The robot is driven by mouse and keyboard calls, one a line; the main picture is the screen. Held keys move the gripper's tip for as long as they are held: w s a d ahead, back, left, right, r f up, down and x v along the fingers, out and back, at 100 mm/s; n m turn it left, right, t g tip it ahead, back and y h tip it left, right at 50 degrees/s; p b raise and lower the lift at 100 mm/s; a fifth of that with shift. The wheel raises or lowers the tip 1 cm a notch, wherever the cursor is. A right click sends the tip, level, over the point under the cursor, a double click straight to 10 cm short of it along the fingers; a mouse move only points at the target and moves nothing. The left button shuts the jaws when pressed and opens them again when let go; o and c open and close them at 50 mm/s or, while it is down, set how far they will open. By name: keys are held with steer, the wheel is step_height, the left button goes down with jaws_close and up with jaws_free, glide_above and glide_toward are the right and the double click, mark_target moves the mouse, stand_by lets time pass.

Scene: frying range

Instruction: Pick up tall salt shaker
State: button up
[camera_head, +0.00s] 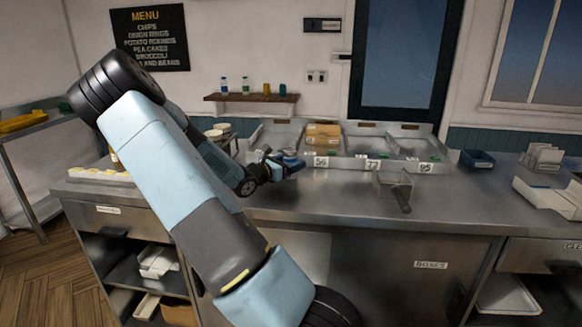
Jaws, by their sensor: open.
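My gripper (291,163) is at the end of my arm, over the back middle of the steel counter (330,205). Its jaws are open, and I see nothing between them. I cannot pick out a tall salt shaker with certainty. Several small bottles stand on the wooden wall shelf (252,98), behind and above my gripper. Two look pale with coloured tops (224,86), one is orange (266,89) and one is dark green (282,89). A brownish bottle-like thing (113,158) shows at the counter's left, partly hidden by my arm.
Steel bins (398,145) with number tags line the counter's back, and one holds brown boxes (323,134). A metal scoop-like tool (393,187) stands right of my gripper. The counter's front middle is clear.

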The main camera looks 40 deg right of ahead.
steer(key=shift+c, duration=0.4)
steer(key=c, duration=1.3)
